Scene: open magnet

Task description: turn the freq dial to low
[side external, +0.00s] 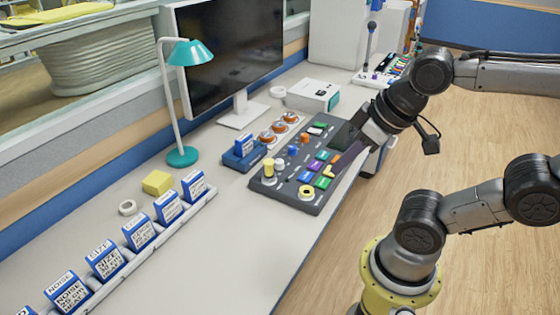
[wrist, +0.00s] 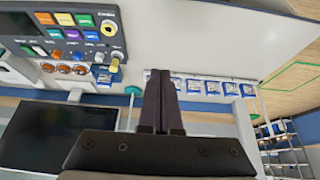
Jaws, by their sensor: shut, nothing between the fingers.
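The dark control panel (side external: 262,184) lies on the counter with several knobs and coloured buttons; it also shows at the upper left of the wrist view (wrist: 85,20). A yellow round dial (side external: 306,192) sits at its near corner, and it shows in the wrist view (wrist: 108,28). A tall pale-yellow knob (side external: 268,169) stands at the left corner. The labels are too small to read, so I cannot tell which is the freq dial. My gripper (wrist: 160,75) is shut and empty, its fingers together. In the side view it is by the panel's right edge; contact is unclear.
A blue card holder (side external: 243,161) stands left of the panel. A rack of blue-white cards (side external: 138,235) runs along the counter. A teal lamp (side external: 182,155), a monitor (side external: 228,55) and a white box (side external: 313,95) stand behind. The counter in front of the rack is clear.

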